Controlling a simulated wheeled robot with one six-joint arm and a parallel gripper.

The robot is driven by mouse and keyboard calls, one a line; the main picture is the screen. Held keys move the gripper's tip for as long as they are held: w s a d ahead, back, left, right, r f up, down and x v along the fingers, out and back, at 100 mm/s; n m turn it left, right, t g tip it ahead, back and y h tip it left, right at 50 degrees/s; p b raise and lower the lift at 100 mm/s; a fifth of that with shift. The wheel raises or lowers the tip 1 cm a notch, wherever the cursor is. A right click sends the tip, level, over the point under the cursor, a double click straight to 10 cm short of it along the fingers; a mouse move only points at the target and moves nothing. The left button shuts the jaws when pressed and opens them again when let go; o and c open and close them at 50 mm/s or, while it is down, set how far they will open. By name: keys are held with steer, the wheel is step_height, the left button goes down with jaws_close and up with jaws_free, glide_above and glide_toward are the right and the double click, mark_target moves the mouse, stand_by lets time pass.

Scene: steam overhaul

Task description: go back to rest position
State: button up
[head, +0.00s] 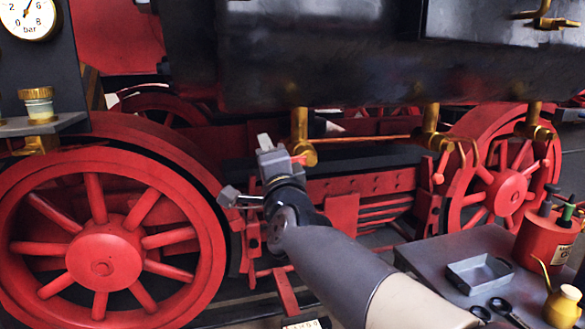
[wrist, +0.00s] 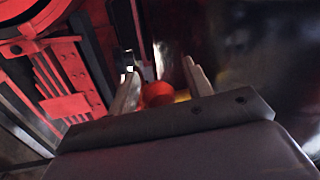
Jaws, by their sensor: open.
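My gripper (head: 268,148) is raised in front of the locomotive, just left of the leftmost brass cock (head: 303,138) under the black tank. In the wrist view my gripper (wrist: 161,82) has its two pale fingers apart. A round orange-red knob (wrist: 157,93) shows between or just beyond them, with some yellow brass behind it. I cannot tell whether the fingers touch it. In the head view a small red handle (head: 299,159) shows at that cock, partly hidden by my gripper.
Large red spoked wheels stand at left (head: 105,250) and right (head: 505,185). Two more brass cocks (head: 432,125) hang along the tank (head: 320,55). A grey table (head: 430,262) at lower right holds a tray (head: 480,273), a red can (head: 545,240) and a brass oiler (head: 563,305).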

steer(key=p+v, duration=0.1)
steer(key=v, duration=0.9)
steer(key=w+a+n+b, duration=0.1)
steer(key=w+a+n, duration=0.1)
steer(key=w, duration=0.7)
steer(key=shift+w+a+r+y, duration=0.2)
steer(key=shift+a+r+y, duration=0.1)
steer(key=shift+f, duration=0.1)
